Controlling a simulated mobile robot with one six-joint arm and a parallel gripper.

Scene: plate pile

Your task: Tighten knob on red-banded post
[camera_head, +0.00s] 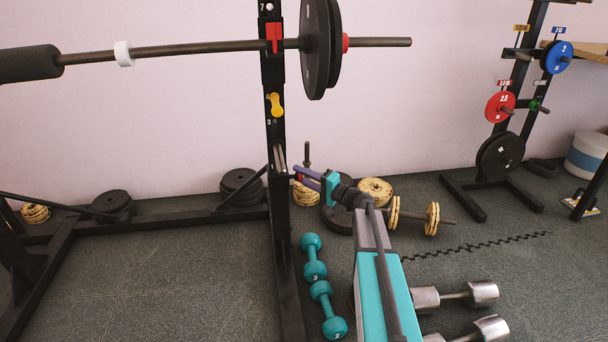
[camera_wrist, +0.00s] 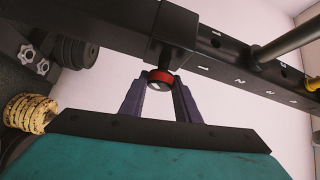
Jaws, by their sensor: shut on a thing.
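The knob (camera_wrist: 160,77) is small and dark with a red band around it. It sticks out of a black sleeve (camera_wrist: 176,35) on the black numbered post (camera_wrist: 225,45). My gripper (camera_wrist: 160,88) has its two purple fingers closed on the knob's sides. In the head view the post (camera_head: 277,135) stands upright left of my arm, and my gripper (camera_head: 297,172) reaches its lower part from the right.
A barbell (camera_head: 200,47) with black plates (camera_head: 318,50) crosses the post above. A yellow pin (camera_head: 275,104) sits higher on the post. Teal dumbbells (camera_head: 314,270), chrome dumbbells (camera_head: 482,292) and yellow plates (camera_head: 375,190) lie around my arm. Floor at right is partly clear.

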